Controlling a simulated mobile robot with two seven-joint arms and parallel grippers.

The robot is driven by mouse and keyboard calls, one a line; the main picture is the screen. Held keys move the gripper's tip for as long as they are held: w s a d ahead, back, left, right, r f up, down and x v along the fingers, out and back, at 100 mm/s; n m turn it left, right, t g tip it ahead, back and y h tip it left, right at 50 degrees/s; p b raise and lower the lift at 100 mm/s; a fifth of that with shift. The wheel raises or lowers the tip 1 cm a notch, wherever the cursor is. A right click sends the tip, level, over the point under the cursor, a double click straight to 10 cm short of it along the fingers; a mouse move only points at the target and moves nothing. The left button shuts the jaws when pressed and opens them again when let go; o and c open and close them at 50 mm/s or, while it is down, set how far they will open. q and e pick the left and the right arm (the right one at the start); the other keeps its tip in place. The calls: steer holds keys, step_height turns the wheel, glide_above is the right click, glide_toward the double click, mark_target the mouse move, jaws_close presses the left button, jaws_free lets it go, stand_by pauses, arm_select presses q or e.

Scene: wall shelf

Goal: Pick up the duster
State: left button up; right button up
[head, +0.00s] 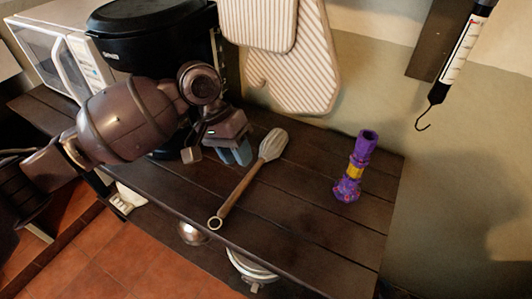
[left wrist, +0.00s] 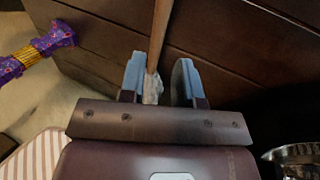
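The duster (head: 238,188) lies on the dark wooden shelf (head: 310,219). It has a pale bristle head toward the wall and a wooden handle with a ring at its near end. My left gripper (head: 236,151) has blue fingertips and appears just left of the bristle head in the head view. In the left wrist view my left gripper (left wrist: 160,80) is open. The duster's handle (left wrist: 159,36) shows between its fingers, with part of the pale head partly hidden by the gripper body. I cannot tell the exact height gap. My right gripper is not in view.
A purple and yellow object (head: 354,170) stands on the shelf to the right. A black appliance (head: 150,35) and a white microwave (head: 60,55) stand at the left. Striped oven mitts (head: 300,75) and a hook scale (head: 460,50) hang at the wall. Shelf planks around the handle are clear.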

mark_target(248, 174)
arm_select(q)
steer(key=shift+s+d+f, duration=0.1)
steer(key=shift+d+f, duration=0.05)
steer(key=shift+f, duration=0.3)
steer(key=b+x, duration=0.1)
steer(key=x, duration=0.3)
steer(key=shift+d+f, duration=0.15)
steer(key=shift+f+b, duration=0.15)
steer(key=shift+b, duration=0.15)
steer(key=shift+s, duration=0.1)
jaws_close()
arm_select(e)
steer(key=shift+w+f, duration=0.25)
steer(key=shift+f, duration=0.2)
